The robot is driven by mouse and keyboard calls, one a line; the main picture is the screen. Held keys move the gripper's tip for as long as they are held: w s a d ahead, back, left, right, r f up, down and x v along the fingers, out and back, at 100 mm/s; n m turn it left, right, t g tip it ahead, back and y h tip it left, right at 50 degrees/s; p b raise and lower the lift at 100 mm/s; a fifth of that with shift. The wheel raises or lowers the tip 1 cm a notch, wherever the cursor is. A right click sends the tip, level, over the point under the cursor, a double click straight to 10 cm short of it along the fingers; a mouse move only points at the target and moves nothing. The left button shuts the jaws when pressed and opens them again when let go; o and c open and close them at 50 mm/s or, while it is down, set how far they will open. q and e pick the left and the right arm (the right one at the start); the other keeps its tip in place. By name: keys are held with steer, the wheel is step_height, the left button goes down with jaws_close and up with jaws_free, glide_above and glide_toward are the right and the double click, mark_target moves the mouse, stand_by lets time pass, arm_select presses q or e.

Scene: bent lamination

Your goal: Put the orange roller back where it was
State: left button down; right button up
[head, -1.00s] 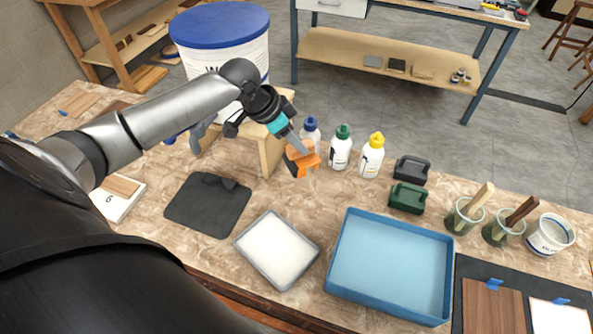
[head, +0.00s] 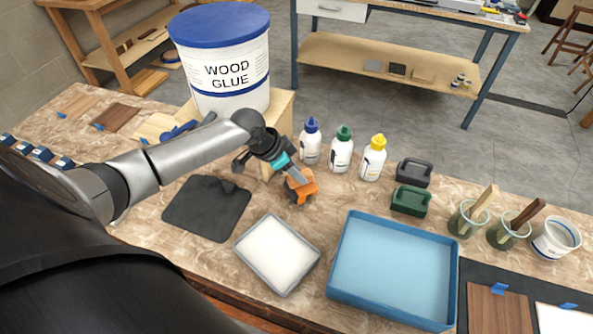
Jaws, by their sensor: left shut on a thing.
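The orange roller (head: 300,188) is in the head view, left of centre, behind the white tray and in front of the blue-capped bottle. My left gripper (head: 291,178) is shut on it from the upper left. The roller is low, close to the table top; I cannot tell whether it touches. The fingers hide part of it. A dark green roller-like block (head: 410,201) and a dark grey one (head: 413,172) stand to the right, behind the blue tray. My right gripper is not in view.
A grey tray with white contents (head: 240,246), a blue tray (head: 338,290) and a black mat (head: 190,205) lie nearby. Bottles with blue (head: 311,147), green (head: 341,155) and yellow (head: 372,163) caps stand behind. A wood glue bucket (head: 228,98) is at the back left.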

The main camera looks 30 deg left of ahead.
arm_select(q)
steer(key=shift+s+f, duration=0.15)
steer(key=shift+f, duration=0.55)
steer(key=c, duration=1)
jaws_free()
steer(key=shift+s+f, duration=0.1)
steer(key=o, duration=0.5)
steer(key=shift+w, duration=0.2)
steer(key=shift+r, duration=0.2)
steer(key=shift+r, duration=0.25)
steer(key=p+v, duration=0.1)
steer(key=v, duration=0.5)
steer(key=p+v, duration=0.1)
steer(key=v, duration=0.5)
steer(key=shift+w+r, duration=0.1)
steer(key=shift+r, duration=0.3)
